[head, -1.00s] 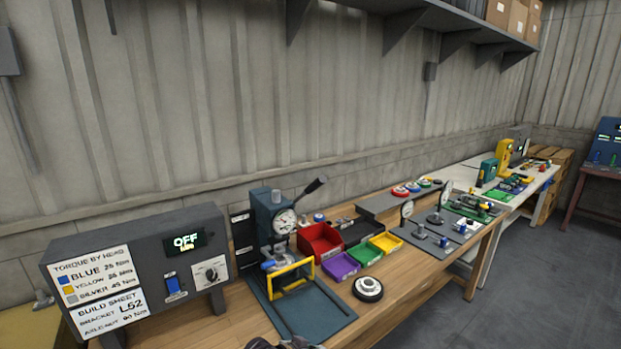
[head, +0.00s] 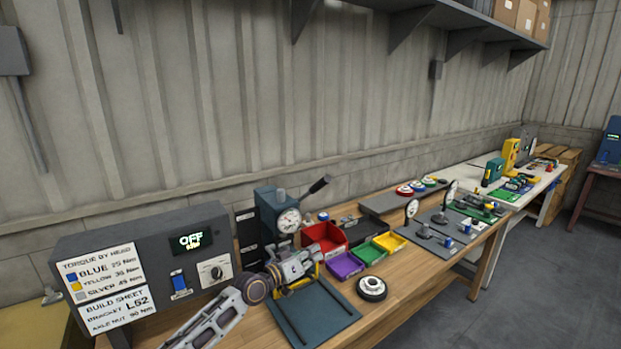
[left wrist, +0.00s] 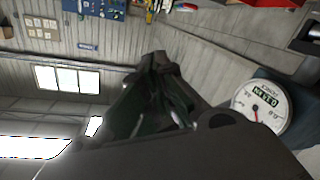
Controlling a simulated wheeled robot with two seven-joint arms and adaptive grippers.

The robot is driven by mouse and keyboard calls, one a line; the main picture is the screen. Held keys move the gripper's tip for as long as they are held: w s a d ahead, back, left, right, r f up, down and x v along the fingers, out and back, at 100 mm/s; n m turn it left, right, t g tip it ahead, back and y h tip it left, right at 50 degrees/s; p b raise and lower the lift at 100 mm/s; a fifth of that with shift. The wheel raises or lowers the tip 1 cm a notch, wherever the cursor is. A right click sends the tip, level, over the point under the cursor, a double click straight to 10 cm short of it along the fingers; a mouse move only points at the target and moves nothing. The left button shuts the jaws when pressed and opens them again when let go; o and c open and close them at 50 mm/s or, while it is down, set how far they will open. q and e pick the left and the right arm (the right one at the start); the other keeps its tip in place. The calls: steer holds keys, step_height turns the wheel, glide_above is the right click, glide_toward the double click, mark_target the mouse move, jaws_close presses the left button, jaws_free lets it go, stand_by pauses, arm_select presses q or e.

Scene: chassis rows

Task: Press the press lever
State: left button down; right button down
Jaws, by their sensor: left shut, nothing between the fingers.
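The press (head: 268,207) is a dark blue-grey column with a round white gauge (head: 288,221) on its front. Its press lever (head: 318,185) sticks up to the right and ends in a black handle. My left gripper (head: 312,257) is shut and empty, in front of the press, below the gauge and the lever and apart from the handle. It hides most of the yellow guard frame. In the left wrist view the dark fingers fill the middle, and the gauge (left wrist: 262,106) shows at right; the lever cannot be made out there. My right gripper is not in view.
The control box (head: 150,262) reading OFF stands left of the press. Right of it are red (head: 322,238), purple (head: 345,265), green and yellow bins and a round dark-and-white part (head: 372,288). A grey plate with dial gauges (head: 450,240) lies farther right. Air above the bench is open.

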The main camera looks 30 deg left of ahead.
arm_select(q)
steer(key=a+r+n+t+y, duration=0.1)
steer(key=a+r+n+t, duration=0.1)
steer(key=a+r, duration=0.3)
steer(key=w+a+r+n+t+y, duration=0.1)
steer(key=a+r, duration=0.5)
steer(key=r, duration=0.8)
steer(key=n+t+y, duration=0.1)
steer(key=n+t, duration=0.1)
steer(key=shift+w+r+t, duration=0.2)
steer(key=shift+w+t, duration=0.1)
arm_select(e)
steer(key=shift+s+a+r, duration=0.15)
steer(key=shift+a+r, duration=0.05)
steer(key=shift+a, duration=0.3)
arm_select(q)
steer(key=shift+w+a, duration=0.1)
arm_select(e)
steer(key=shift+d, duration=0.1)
arm_select(q)
steer(key=shift+w+r, duration=0.1)
steer(key=shift+p+x, duration=1)
steer(key=shift+x, duration=3.75)
steer(key=shift+d+f, duration=1.3)
steer(key=shift+f, duration=0.25)
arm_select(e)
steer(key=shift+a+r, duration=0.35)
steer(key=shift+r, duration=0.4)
